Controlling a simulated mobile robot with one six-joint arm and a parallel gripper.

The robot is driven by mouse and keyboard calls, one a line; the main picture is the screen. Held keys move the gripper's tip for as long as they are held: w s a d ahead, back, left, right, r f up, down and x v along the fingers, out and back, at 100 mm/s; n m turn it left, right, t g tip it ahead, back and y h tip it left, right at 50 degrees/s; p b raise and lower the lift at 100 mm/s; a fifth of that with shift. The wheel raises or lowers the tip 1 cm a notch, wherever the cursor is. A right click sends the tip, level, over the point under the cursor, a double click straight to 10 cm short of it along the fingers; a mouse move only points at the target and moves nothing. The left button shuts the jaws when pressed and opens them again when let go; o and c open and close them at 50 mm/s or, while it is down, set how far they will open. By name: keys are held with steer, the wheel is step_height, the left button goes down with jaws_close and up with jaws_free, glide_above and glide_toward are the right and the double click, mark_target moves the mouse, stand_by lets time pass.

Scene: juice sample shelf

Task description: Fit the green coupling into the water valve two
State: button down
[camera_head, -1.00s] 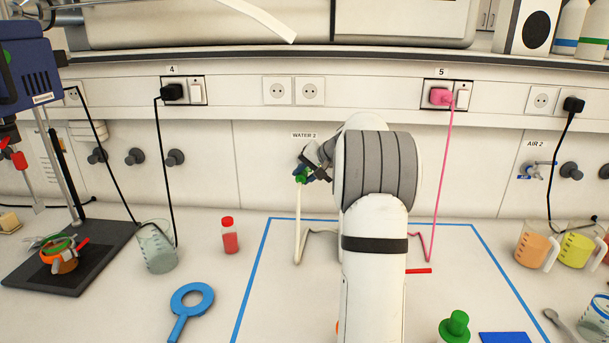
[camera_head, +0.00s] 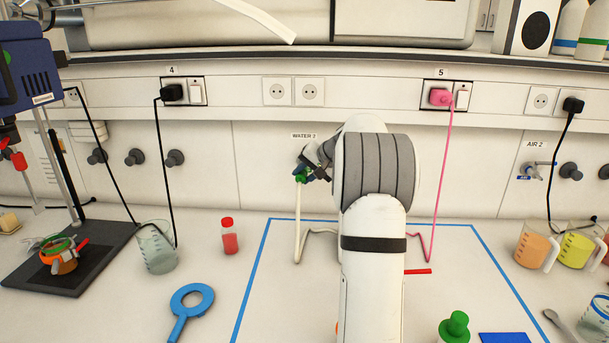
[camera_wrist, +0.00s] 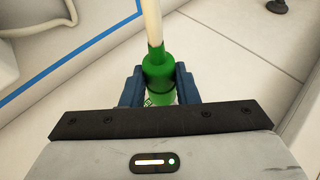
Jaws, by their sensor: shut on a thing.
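The green coupling (camera_wrist: 158,68) sits between the blue fingers of my gripper (camera_wrist: 160,88) in the wrist view, and the fingers are shut on it. A cream hose (camera_wrist: 152,22) runs from its end. In the head view the green coupling (camera_head: 300,178) is small beside my gripper (camera_head: 312,166), just below the WATER 2 label (camera_head: 304,136) on the wall. The hose (camera_head: 298,215) hangs down from it to the bench. The water valve two itself is hidden behind my gripper and arm, so I cannot tell whether the coupling touches it.
A blue tape outline (camera_head: 255,265) marks the bench below my arm. A green stopper (camera_head: 455,326) is at front right. A pink cable (camera_head: 446,180) hangs right.

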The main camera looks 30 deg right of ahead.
steer(key=shift+w+d+r+p, duration=0.15)
steer(key=shift+w+d+p, duration=0.2)
steer(key=shift+w, duration=0.1)
stand_by(0.3)
steer(key=c, duration=1.2)
jaws_free()
steer(key=shift+c, duration=0.2)
steer(key=shift+o, duration=1)
steer(key=shift+w+d, duration=0.15)
steer(key=b+v, duration=0.1)
steer(key=v, duration=0.7)
steer(key=s+a+f+n+g, duration=0.15)
steer(key=s+a, duration=0.35)
steer(key=a, duration=0.5)
steer(key=s+a+f+n+g, duration=0.1)
steer(key=s+a+n+g, duration=0.1)
steer(key=s+a, duration=0.6)
steer(key=s+a+f+n+g+h, duration=0.1)
steer(key=s+a+f, duration=0.4)
steer(key=s, duration=0.5)
steer(key=s+a+f+n+g+h, duration=0.1)
steer(key=s+a+f+n, duration=0.3)
steer(key=s+a, duration=0.4)
steer(key=s+f+h, duration=0.1)
steer(key=s, duration=0.1)
steer(key=shift+s, duration=0.3)
